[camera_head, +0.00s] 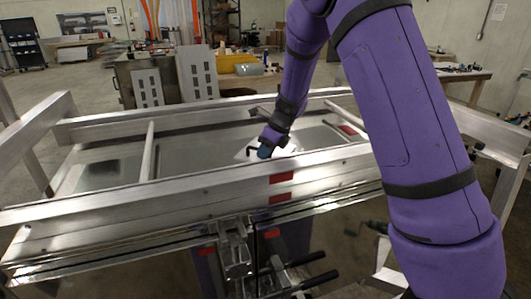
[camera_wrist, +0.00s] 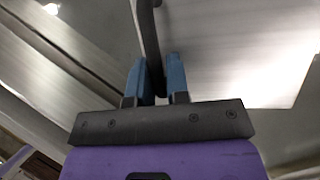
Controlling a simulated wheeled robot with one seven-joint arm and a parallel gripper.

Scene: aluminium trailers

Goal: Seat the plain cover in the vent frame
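My gripper (camera_head: 266,150) reaches down over the metal trailer frame; in the wrist view its two blue fingers (camera_wrist: 156,82) stand on either side of a dark curved handle (camera_wrist: 147,30). The fingers look shut on this handle. A pale, smooth panel, seemingly the plain cover (camera_wrist: 245,50), lies beyond the fingers in the wrist view. In the head view a pale plate (camera_head: 245,154) shows beside the gripper, partly hidden by the arm and the near rail. I cannot clearly make out the vent frame or whether the cover touches it.
The near rail (camera_head: 200,190) of the trailer, with red marks, runs between my body and the gripper. A cross bar (camera_head: 148,152) stands left of the gripper. Behind are slotted panels (camera_head: 198,73) and a yellow bin (camera_head: 238,63). Floor lies open at the back left.

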